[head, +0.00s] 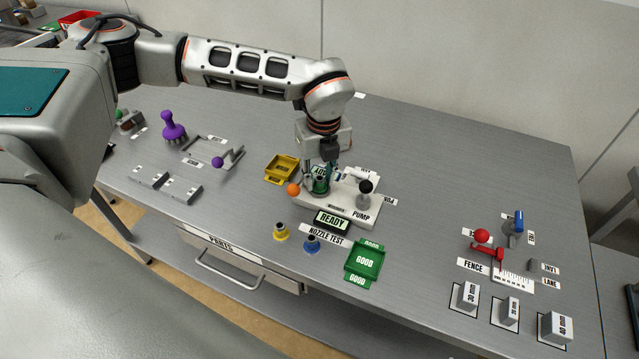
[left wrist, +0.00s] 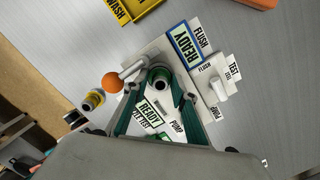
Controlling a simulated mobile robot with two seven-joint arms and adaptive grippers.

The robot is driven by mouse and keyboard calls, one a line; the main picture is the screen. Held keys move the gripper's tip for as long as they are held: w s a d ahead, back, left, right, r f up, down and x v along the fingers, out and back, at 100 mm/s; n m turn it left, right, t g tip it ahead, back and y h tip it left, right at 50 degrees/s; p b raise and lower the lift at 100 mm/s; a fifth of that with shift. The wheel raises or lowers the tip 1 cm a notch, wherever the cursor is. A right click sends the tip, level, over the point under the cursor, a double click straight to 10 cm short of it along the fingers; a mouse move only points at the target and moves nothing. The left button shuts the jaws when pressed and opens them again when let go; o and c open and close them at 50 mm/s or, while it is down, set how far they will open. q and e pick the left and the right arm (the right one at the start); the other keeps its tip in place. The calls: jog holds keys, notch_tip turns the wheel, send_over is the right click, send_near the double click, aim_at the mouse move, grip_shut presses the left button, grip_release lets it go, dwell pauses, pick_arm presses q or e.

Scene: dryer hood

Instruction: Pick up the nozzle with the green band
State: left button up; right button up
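The nozzle with the green band (head: 320,186) stands in the pale test fixture (head: 351,210), partly hidden by my gripper in the head view. In the left wrist view the nozzle (left wrist: 160,78) shows its dark round opening and a green ring. My left gripper (head: 328,176) points down over the fixture. In the left wrist view its teal fingers (left wrist: 157,88) are spread, with the nozzle between and just beyond the tips; contact cannot be made out. A yellow-banded nozzle (head: 281,231) and a blue-banded nozzle (head: 312,243) stand in front. My right gripper is not in view.
A yellow tray (head: 282,169) lies behind left and a green GOOD tray (head: 364,261) in front. The fence (head: 489,252) and blocks are far right. The back right table is clear.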

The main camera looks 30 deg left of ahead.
pick_arm(q)
jog(key=shift+f, duration=0.25)
grip_shut()
